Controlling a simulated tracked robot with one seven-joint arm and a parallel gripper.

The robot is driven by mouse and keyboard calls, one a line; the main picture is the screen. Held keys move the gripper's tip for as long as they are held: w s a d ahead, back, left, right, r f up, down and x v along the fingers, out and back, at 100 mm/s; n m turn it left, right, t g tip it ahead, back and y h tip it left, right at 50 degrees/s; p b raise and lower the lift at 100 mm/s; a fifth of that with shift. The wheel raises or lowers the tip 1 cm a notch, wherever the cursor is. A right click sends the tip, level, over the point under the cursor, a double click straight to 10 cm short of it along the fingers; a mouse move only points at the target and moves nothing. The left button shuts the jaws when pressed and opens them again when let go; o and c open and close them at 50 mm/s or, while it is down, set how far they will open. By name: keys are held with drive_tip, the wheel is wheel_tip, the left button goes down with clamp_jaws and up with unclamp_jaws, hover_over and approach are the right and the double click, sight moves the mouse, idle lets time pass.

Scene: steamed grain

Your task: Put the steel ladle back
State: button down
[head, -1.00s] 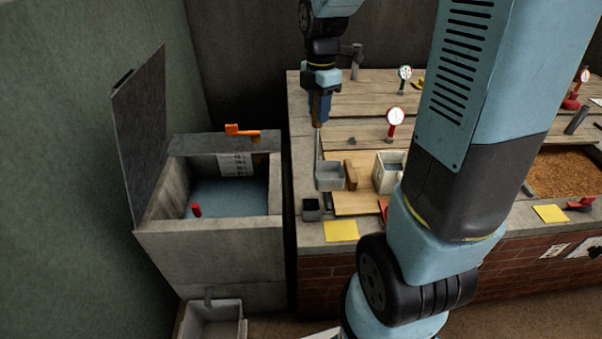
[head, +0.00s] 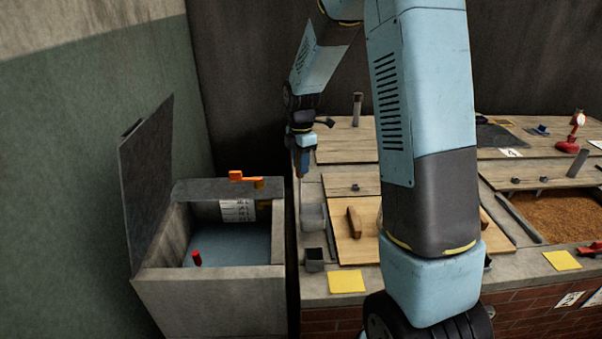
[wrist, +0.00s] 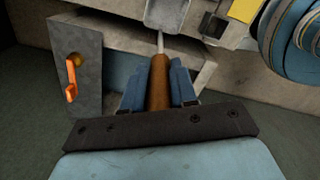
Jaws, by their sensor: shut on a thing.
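The steel ladle has a grey box-shaped cup (head: 313,217) and a brown wooden handle (wrist: 159,88). My gripper (head: 303,172) is shut on the handle, with a blue finger on each side of it in the wrist view (wrist: 160,88). The ladle hangs with its cup down, over or at the left concrete edge of the counter. I cannot tell whether the cup touches the counter. In the wrist view the cup (wrist: 167,14) is at the top, partly cut off. A small dark square holder (head: 314,260) stands on the counter's front left corner, close in front of the cup.
An open concrete water tank (head: 215,290) with a raised lid (head: 147,180) and orange lever (head: 240,177) stands left of the counter. A yellow card (head: 346,281) and wooden lids (head: 365,240) lie on the counter. My arm hides the counter's middle.

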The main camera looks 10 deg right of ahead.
drive_tip(key=shift+w+a+f, duration=0.1)
drive_tip(key=shift+w+f, duration=0.45)
drive_tip(key=shift+f, duration=0.35)
wheel_tip(320, 180, down, 3)
drive_tip(key=shift+r, duration=0.2)
drive_tip(key=c, duration=0.9)
unclamp_jaws()
drive_tip(key=shift+f, duration=0.1)
